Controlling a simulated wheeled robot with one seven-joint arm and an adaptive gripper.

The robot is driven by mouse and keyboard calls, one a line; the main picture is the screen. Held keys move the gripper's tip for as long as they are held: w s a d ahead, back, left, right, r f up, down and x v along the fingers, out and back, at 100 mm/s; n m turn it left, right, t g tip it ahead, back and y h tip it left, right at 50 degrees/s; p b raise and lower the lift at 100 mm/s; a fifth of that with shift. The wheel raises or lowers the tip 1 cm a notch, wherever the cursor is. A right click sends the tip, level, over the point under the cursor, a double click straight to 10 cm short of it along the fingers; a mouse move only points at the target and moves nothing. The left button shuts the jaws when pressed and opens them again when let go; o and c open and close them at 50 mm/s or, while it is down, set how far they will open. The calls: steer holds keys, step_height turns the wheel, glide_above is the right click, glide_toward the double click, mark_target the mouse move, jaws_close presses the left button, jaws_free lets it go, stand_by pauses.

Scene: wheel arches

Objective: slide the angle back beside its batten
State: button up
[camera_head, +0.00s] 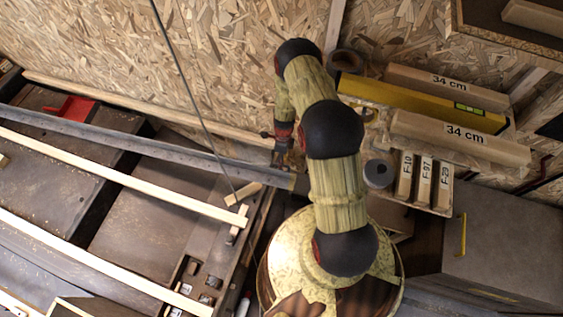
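A long grey metal angle (130,137) runs across the bench from the left edge to below my gripper. Pale wooden battens lie roughly along it: one batten (150,108) behind it by the board wall, and one batten (120,176) in front of it. A gap shows between the angle and the front batten. I cannot tell which batten belongs to the angle. My gripper (282,163) points down at the right end of the angle. Its fingers are small and dark, and I cannot tell whether they are open or touch the metal.
Another batten (100,264) lies nearer the front. A short wood block (243,193) sits near the angle's right end. A red piece (72,108) lies at the back left. A shelf on the right holds a yellow level (425,103), labelled wood pieces and tape rolls. A thin cable hangs across the view.

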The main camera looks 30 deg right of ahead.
steer(key=shift+c, duration=0.4)
jaws_close()
stand_by(0.4)
